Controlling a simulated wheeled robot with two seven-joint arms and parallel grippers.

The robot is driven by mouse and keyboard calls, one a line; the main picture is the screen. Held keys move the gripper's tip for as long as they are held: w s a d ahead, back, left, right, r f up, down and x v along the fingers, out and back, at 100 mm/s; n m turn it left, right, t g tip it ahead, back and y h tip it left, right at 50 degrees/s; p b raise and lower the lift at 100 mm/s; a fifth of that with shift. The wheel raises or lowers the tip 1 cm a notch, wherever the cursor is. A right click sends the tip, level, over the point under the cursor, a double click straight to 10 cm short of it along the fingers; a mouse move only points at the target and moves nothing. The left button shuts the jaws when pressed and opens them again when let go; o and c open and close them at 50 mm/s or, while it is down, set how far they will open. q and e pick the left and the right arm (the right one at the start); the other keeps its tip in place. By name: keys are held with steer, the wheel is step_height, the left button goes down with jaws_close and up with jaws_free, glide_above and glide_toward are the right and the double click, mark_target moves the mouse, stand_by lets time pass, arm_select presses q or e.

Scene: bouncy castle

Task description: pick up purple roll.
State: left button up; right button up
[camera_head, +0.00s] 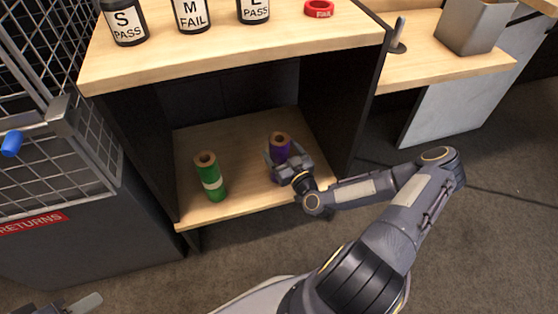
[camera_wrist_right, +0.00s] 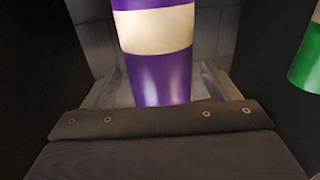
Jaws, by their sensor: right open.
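The purple roll (camera_head: 281,145) stands upright on the lower wooden shelf, with a brown core on top. In the right wrist view the purple roll (camera_wrist_right: 160,78) has a cream band and stands between the two fingers. My right gripper (camera_head: 279,158) is open around the roll; I cannot tell whether a finger touches it. Its lower part is partly hidden by the gripper in the head view. A grey finger-like part at the bottom left edge looks like my left gripper (camera_head: 72,306); its jaws are mostly out of frame.
A green roll (camera_head: 210,177) with a pale band stands left on the same shelf (camera_head: 240,205). The cabinet's dark side walls and wooden top (camera_head: 230,55) bound the space. Labelled black containers (camera_head: 125,25) and a red ring (camera_head: 319,8) are on top. A wire cage (camera_head: 60,165) stands left.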

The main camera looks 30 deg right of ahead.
steer(key=w, duration=0.3)
steer(key=shift+w+f, duration=0.1)
steer(key=shift+w, duration=0.05)
steer(key=shift+c, duration=0.2)
steer(key=c, duration=1.7)
jaws_close()
